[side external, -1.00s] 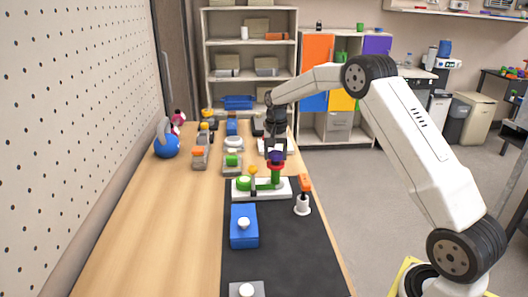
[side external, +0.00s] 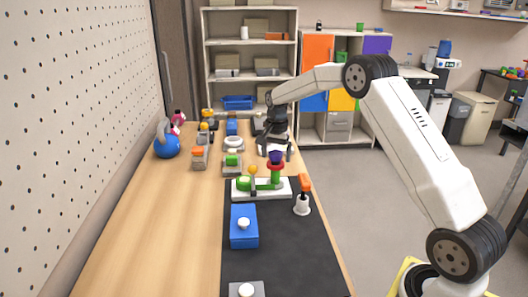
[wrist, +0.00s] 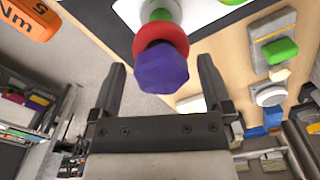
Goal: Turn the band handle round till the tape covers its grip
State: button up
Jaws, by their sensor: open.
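A white base (side external: 284,195) stands on the dark mat and carries a green post (side external: 275,178) with a red collar (side external: 276,165) and a faceted purple top (side external: 275,156). The purple top also shows in the wrist view (wrist: 160,70), between my fingers with gaps on both sides. My gripper (side external: 274,153) is open and empty at the top of this post. I cannot pick out a band handle or tape with certainty.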

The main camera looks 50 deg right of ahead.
jog(key=shift+r, duration=3)
notch_tip(320, 180, up, 8)
jog(key=shift+a+f, duration=0.15)
jog(key=s+a+f+n+t, duration=0.1)
jog(key=s+a+f+n, duration=0.3)
jog(key=a, duration=0.2)
jog(key=s+a+f+n, duration=0.4)
jog(key=s+a, duration=0.1)
jog(key=a, duration=0.2)
jog(key=s+a+f+n, duration=0.3)
jog(key=s, duration=0.4)
jog(key=s+a+f+n+t, duration=0.1)
jog(key=s+a+f+n, duration=0.2)
jog(key=s, duration=0.5)
jog(key=shift+s+a+f+t, duration=0.25)
jog(key=shift+a+f+t, duration=0.05)
jog(key=shift+a+f, duration=0.35)
